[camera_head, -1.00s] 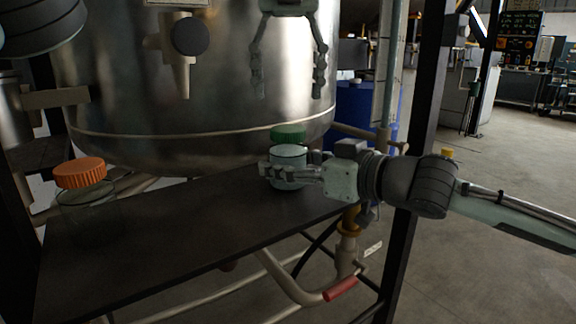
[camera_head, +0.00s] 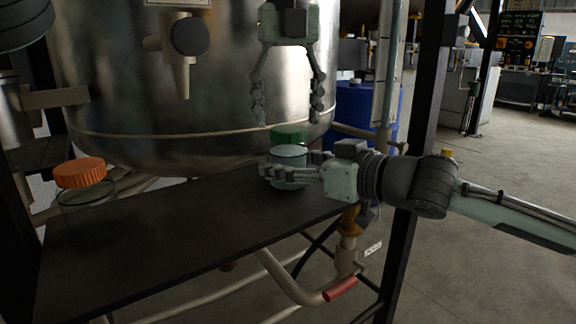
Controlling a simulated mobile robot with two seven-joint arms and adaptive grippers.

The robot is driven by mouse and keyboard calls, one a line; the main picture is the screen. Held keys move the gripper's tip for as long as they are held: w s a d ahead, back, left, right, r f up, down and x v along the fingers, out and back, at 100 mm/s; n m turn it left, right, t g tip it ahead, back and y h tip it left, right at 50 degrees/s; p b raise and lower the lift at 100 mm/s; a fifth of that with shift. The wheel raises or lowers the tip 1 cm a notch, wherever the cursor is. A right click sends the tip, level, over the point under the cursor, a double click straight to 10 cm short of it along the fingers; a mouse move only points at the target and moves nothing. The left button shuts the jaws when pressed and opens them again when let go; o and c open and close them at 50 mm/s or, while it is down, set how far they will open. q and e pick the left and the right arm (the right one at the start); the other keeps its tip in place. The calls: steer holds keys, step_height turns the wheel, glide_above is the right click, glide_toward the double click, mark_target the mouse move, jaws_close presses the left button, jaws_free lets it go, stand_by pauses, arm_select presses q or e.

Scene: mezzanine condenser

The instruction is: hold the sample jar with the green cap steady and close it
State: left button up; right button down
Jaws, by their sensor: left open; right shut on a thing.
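The sample jar (camera_head: 289,153) stands on the dark shelf with its green cap (camera_head: 288,136) at its top; whether the cap is screwed down I cannot tell. My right gripper (camera_head: 275,172) comes in from the right and is shut on the jar's body, its fingers hiding part of the glass. My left gripper (camera_head: 287,112) hangs above the jar, pointing down, open and empty. Its fingertips are spread to either side, a little above the cap.
A second jar with an orange cap (camera_head: 79,172) stands at the left of the shelf (camera_head: 165,235). A large steel vessel (camera_head: 130,90) rises behind, with a valve (camera_head: 188,38) on its front. A dark post (camera_head: 428,110) stands at the right. The shelf's middle is clear.

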arm_select(q)
steer(key=shift+f, duration=0.95)
steer(key=c, duration=1.2)
steer(key=m, duration=1.3)
steer(key=shift+m, duration=0.4)
